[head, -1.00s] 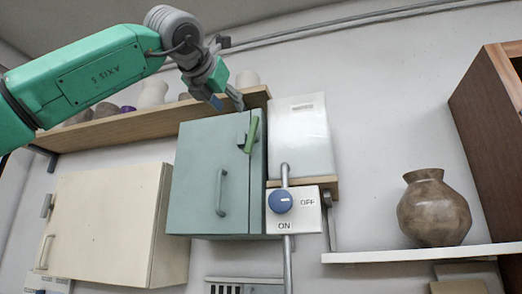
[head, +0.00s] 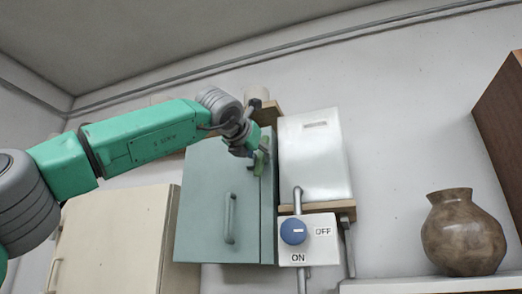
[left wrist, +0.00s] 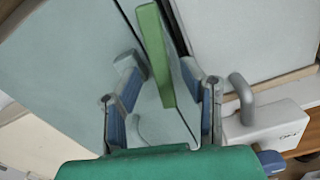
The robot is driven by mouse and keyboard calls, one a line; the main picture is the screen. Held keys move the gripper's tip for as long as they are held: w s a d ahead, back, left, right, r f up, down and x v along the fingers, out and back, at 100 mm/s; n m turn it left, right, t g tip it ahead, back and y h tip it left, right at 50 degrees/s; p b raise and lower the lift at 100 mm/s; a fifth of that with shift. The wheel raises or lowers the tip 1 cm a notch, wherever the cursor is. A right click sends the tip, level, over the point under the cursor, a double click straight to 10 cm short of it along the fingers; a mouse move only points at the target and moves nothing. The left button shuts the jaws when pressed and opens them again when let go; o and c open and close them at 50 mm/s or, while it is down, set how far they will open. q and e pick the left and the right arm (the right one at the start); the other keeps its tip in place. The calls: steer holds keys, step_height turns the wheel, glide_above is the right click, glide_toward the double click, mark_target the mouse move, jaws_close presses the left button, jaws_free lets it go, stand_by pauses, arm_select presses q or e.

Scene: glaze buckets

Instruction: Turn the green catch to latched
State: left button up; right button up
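The green catch (head: 263,163) is a short bar near the top right edge of the teal cabinet's door (head: 208,190). My left gripper (head: 256,151) is at the catch and partly hides it in the head view. In the left wrist view the catch (left wrist: 156,52) is a long green bar, near upright with its top leaning left. The left gripper's fingers (left wrist: 160,70) are spread on either side of the catch's lower part, with gaps on both sides. Whether the catch lies fully between the fingertips in depth is hard to tell. My right gripper is not in view.
A white box (head: 315,150) is right of the cabinet, above a switch panel with a blue knob (head: 293,232) marked ON and OFF. A cream cabinet (head: 115,240) is at left. A brown vase (head: 462,235) stands on a white shelf at right. The wall between is bare.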

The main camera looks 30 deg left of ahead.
arm_select(q)
steer(key=shift+w+a, duration=0.3)
steer(key=shift+a, duration=0.15)
steer(key=shift+w+d+f, duration=0.15)
steer(key=shift+w+d, duration=0.15)
steer(key=shift+w, duration=0.15)
steer(key=shift+d, duration=0.25)
jaws_close()
steer(key=shift+a, duration=0.15)
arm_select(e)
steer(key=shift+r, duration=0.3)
